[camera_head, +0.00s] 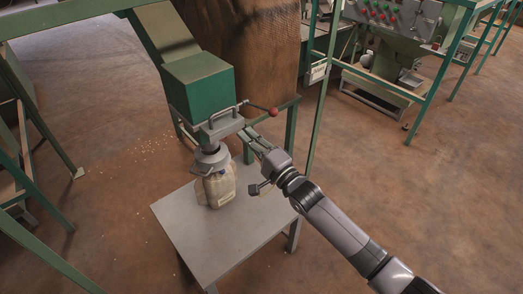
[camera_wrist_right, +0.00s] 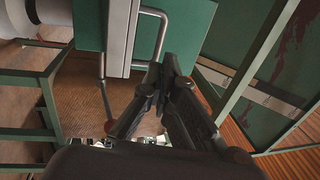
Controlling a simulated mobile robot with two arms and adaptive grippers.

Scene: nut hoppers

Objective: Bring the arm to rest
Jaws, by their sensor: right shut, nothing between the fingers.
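My right arm reaches in from the lower right. Its gripper (camera_head: 252,139) is shut and empty, beside the green hopper outlet (camera_head: 200,85) and its lever with a red knob (camera_head: 273,112). In the right wrist view the closed fingers (camera_wrist_right: 167,78) lie close to the bent metal handle (camera_wrist_right: 162,30) on the outlet; I cannot tell whether they touch it. A pale bag (camera_head: 217,189) stands upright under the round spout (camera_head: 211,159) on a grey table. My left gripper is not in view.
The grey table (camera_head: 190,232) is bare around the bag. Green frame posts (camera_head: 320,100) stand behind the arm. A control panel machine (camera_head: 400,35) is at the back right. Small nuts are scattered on the floor at left. Open floor lies at right.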

